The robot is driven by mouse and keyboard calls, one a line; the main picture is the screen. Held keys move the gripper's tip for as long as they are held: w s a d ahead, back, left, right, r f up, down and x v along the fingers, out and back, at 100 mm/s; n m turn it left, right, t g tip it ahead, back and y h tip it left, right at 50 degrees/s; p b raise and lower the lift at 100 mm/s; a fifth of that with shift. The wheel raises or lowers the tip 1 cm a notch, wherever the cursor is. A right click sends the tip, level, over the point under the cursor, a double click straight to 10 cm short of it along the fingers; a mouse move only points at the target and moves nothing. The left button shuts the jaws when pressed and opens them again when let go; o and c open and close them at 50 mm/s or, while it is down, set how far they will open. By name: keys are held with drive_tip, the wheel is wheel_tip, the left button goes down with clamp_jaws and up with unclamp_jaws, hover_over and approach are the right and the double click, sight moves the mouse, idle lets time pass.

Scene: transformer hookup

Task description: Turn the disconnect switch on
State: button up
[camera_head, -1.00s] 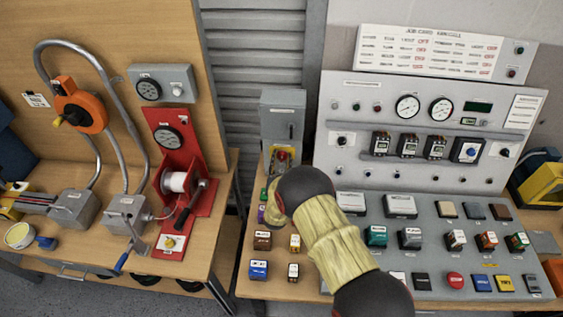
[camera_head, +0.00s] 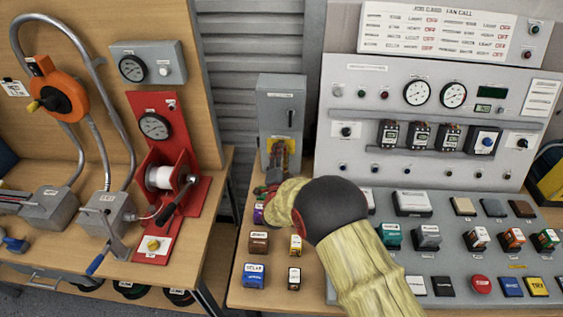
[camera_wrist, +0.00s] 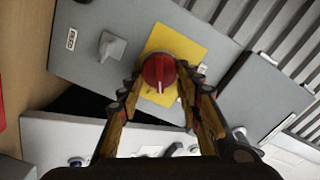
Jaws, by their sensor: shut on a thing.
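The disconnect switch is a grey box (camera_head: 268,103) on the bench beside the large panel, with a yellow plate (camera_head: 292,147) low on its front. In the wrist view, the box face (camera_wrist: 85,60) appears tilted. A round red knob (camera_wrist: 160,68) with a white pointer line sits on the yellow plate (camera_wrist: 190,45). My gripper (camera_wrist: 158,80) has one finger on each side of the red knob and is shut on it. In the head view, my gripper (camera_head: 273,178) reaches the lower front of the box, and the knob is mostly hidden.
A grey lever (camera_wrist: 112,46) stands on the box face beside the plate. The large control panel (camera_head: 340,160) and sloped button desk (camera_head: 450,205) are close on the right. Small labelled blocks, including a blue one (camera_head: 254,275), stand in front. A gap separates the left bench.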

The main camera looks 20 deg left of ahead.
drive_tip(key=m+b, duration=0.4)
drive_tip(key=b, duration=0.1)
drive_tip(key=shift+d+f, duration=0.1)
drive_tip(key=shift+f, duration=0.25)
drive_tip(key=shift+m+b, duration=0.9)
drive_tip(key=shift+b, duration=0.3)
drive_tip(key=o, duration=1.1)
drive_tip(key=shift+r, duration=0.1)
drive_tip(key=v, duration=1.2)
